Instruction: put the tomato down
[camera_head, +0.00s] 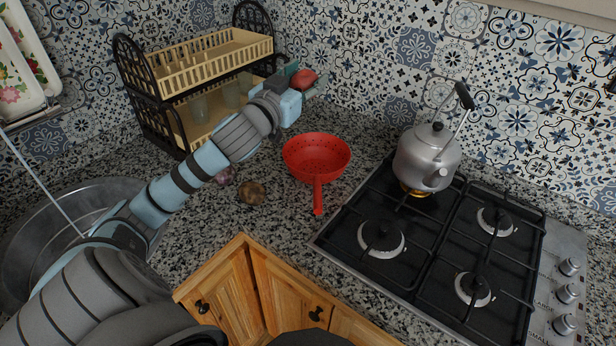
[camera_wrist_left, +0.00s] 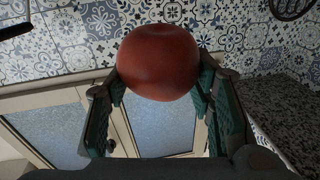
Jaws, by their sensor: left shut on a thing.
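My left gripper (camera_head: 309,85) is raised above the counter near the tiled back wall, to the right of the dish rack. It is shut on the red tomato (camera_head: 303,78). In the left wrist view the tomato (camera_wrist_left: 158,62) sits between the two green finger pads of the gripper (camera_wrist_left: 160,88). The granite counter (camera_head: 275,218) lies below, clear of the tomato. My right gripper is not in view.
A red colander (camera_head: 317,154) sits on the counter, its handle toward the front edge. A two-tier dish rack (camera_head: 219,60) with glasses stands at the back left. A kettle (camera_head: 426,158) stands on the gas hob (camera_head: 400,284).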

